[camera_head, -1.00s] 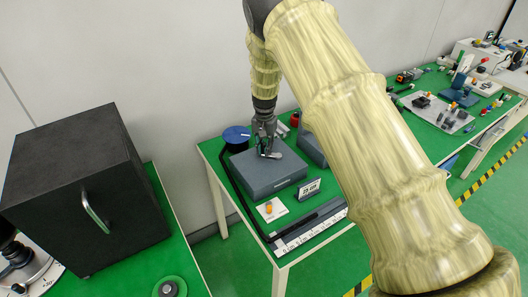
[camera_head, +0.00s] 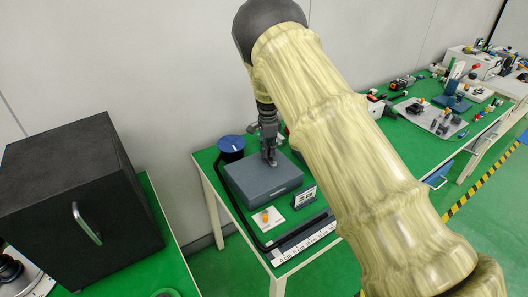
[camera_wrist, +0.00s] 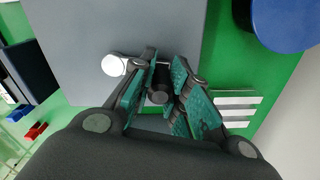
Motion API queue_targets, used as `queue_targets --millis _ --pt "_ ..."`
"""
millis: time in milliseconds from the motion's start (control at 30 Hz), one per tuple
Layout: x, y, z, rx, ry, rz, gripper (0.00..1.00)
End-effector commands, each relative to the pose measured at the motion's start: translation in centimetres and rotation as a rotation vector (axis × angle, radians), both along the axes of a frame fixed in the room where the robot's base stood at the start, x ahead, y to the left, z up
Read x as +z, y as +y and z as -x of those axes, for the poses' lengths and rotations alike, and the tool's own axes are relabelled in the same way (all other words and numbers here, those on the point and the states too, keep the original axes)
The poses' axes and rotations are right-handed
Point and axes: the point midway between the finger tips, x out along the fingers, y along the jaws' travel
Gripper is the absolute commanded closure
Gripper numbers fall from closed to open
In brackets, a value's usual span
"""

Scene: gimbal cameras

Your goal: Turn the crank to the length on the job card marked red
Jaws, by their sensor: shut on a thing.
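A grey crank box (camera_head: 262,186) stands on the green table, with a blue spool (camera_head: 231,143) at its back left. My gripper (camera_head: 272,162) points down over the box top. In the wrist view its teal-padded fingers (camera_wrist: 165,98) are closed around the dark crank knob (camera_wrist: 159,97). A pale round crank part (camera_wrist: 114,66) shows beside the fingers. A white card (camera_head: 270,222) with an orange piece (camera_head: 265,215) lies in front of the box; its writing is too small to read. A small display (camera_head: 304,197) stands at the box's front right; its digits are unreadable.
A black bent strip and a white scale (camera_head: 304,242) run along the table's front edge. A large black cabinet (camera_head: 75,205) stands on the left table. My arm hides the table's right part. Another table with several tools (camera_head: 435,115) stands at the right.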

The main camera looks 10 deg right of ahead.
Motion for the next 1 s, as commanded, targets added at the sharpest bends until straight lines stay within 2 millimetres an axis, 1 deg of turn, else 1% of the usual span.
queue_targets --millis 300,600,800,1000 --pt "0.0 -1.7 -0.1 -0.298 0.000 0.000 1.00" --pt "0.0 -3.0 0.2 -0.541 0.000 0.001 1.00" --pt "0.0 -3.5 0.4 -0.653 0.000 0.000 1.00" --pt "0.0 -3.9 0.6 -0.716 0.001 0.001 1.00"
